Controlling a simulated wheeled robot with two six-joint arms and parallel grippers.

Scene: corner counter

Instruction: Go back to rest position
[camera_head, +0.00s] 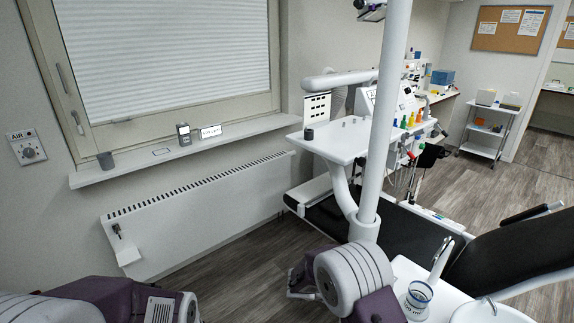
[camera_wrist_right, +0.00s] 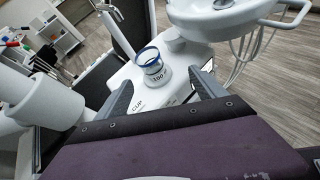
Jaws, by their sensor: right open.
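My right gripper (camera_wrist_right: 161,80) is open in the right wrist view, with its two grey fingers spread wide apart and nothing gripped. A clear cup with a blue rim (camera_wrist_right: 150,64) stands upright on the white unit beyond the fingers, in line with the gap between them. The cup also shows in the head view (camera_head: 418,297), near the bottom right. My right arm shows at the bottom middle of the head view, but its fingers cannot be made out there. My left arm shows at the bottom left; its gripper is out of view.
A white basin (camera_head: 490,312) and a curved spout (camera_head: 441,259) are beside the cup. A white pole (camera_head: 385,130) rises in front of the instrument tray (camera_head: 335,140). A black dental chair (camera_head: 520,247) lies to the right. The windowsill (camera_head: 190,148) holds small items above a radiator (camera_head: 205,210).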

